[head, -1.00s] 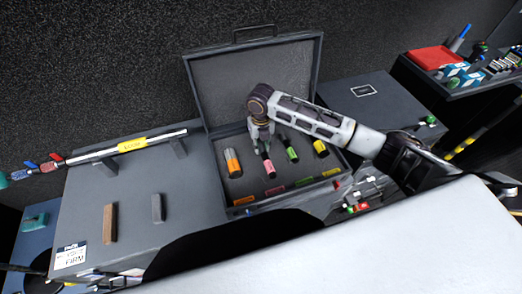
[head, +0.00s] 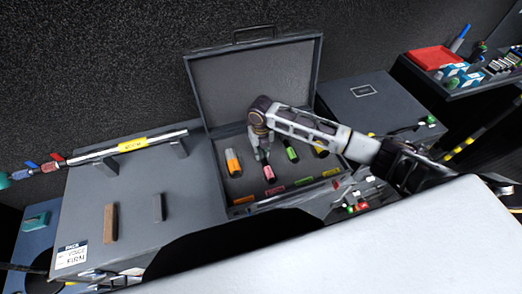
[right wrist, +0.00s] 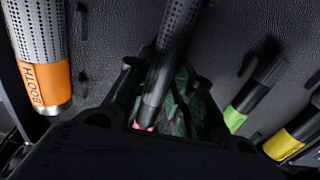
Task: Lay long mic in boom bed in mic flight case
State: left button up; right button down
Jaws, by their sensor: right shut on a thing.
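The mic flight case (head: 222,180) stands open on the worktop, its lid (head: 255,82) up at the back. My right gripper (head: 264,154) is inside the case outline, pointing down, shut on a dark mic with a pink band (head: 268,172). In the right wrist view the dark perforated mic (right wrist: 172,50) runs between the fingers, with a little pink at its lower end. An orange-banded silver mic (head: 233,162) lies to its left; green-banded (head: 291,153) and yellow-banded (head: 320,149) mics lie to its right. I cannot tell whether the held mic touches the case floor. My left gripper is not in view.
Coloured strips (head: 275,190) line the case's front. A boom pole with a yellow label (head: 132,144) rests on supports at left, above brown (head: 111,222) and grey (head: 158,208) blocks. A side shelf at right holds a red item (head: 435,57). A pale surface (head: 370,240) fills the lower right.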

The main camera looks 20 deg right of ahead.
aim_at(261, 151)
jog(key=shift+f, duration=0.1)
jog(key=c, duration=1.2)
grip_release()
jog(key=shift+c, duration=0.2)
notch_tip(261, 151, up, 12)
jog(key=b, duration=0.1)
